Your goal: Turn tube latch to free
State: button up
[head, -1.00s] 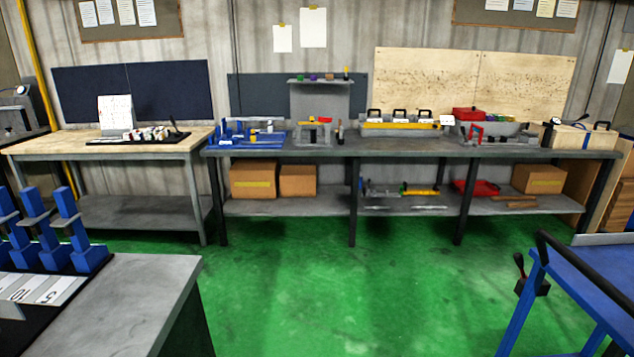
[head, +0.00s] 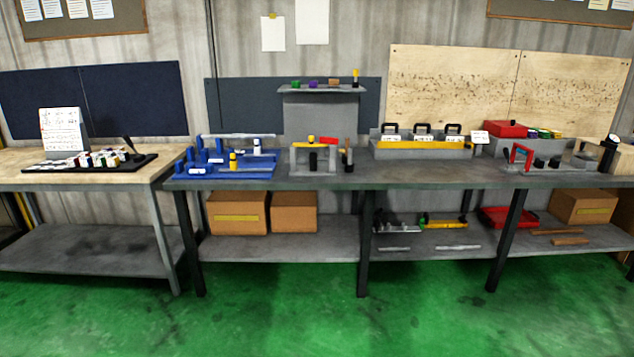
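No part is clearly recognisable as the tube latch at this distance. A blue fixture (head: 222,168) with upright blocks, a silver tube-like bar (head: 238,136) and a small yellow part (head: 233,161) sits at the left end of the long grey bench (head: 400,178). To its right stands a grey frame (head: 298,160) with a yellow piece and a red piece (head: 328,140) on top. Further right is a grey fixture with a red handle (head: 520,155). Latch positions are too small to tell. My gripper is not in view.
A wood-topped bench (head: 100,175) with a dark tray stands at left. Green floor (head: 300,310) in front is clear.

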aim_at(323, 140)
jog(key=i+u, duration=0.2)
jog(key=i, duration=1.65)
